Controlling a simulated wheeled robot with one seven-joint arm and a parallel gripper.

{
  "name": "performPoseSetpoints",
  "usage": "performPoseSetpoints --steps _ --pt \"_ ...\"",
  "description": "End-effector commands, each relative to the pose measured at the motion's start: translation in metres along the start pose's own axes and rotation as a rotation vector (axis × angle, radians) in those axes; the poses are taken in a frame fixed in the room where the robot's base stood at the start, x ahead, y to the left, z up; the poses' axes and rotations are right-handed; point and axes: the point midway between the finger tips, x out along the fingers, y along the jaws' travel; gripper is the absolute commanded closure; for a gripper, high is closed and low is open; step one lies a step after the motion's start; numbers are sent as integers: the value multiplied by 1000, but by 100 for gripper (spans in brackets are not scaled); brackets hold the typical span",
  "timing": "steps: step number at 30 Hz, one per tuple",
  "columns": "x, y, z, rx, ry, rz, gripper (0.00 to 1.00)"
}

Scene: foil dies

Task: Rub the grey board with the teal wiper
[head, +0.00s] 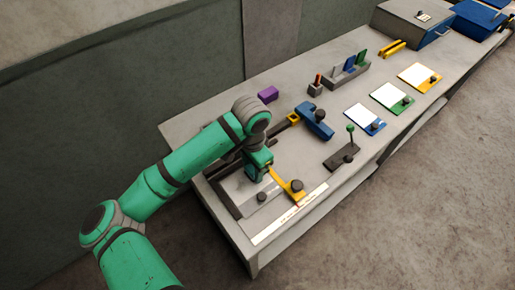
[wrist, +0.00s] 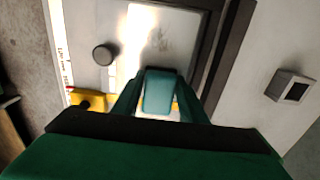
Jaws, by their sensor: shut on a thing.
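My gripper (wrist: 160,100) is shut on the teal wiper (wrist: 160,90), whose flat block shows between the two fingers in the wrist view. The grey board (wrist: 165,38) is a pale panel just beyond the wiper, with a bright glare on its left part. In the head view my gripper (head: 258,170) is over the near left end of the bench, at the grey board (head: 238,187). The wiper is hard to make out there among the green arm parts. I cannot tell whether its underside touches the board.
A dark frame (wrist: 222,50) runs along the board. A knob (head: 261,197), a yellow piece with a knob (head: 281,180) and a white ruler strip (head: 290,215) lie close by. A blue tool (head: 315,120), purple block (head: 268,94) and black lever base (head: 342,157) stand further along the bench.

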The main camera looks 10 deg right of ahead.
Motion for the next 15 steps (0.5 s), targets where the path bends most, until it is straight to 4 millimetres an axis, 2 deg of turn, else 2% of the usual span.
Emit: performPoseSetpoints --steps 5,8,9,15 --pt "3 5 -12 -2 -1 2 97" --pt "-5 5 -14 -3 -1 0 97" --pt "-17 5 -14 0 1 -3 97" --pt "-33 6 -14 1 0 -1 97"
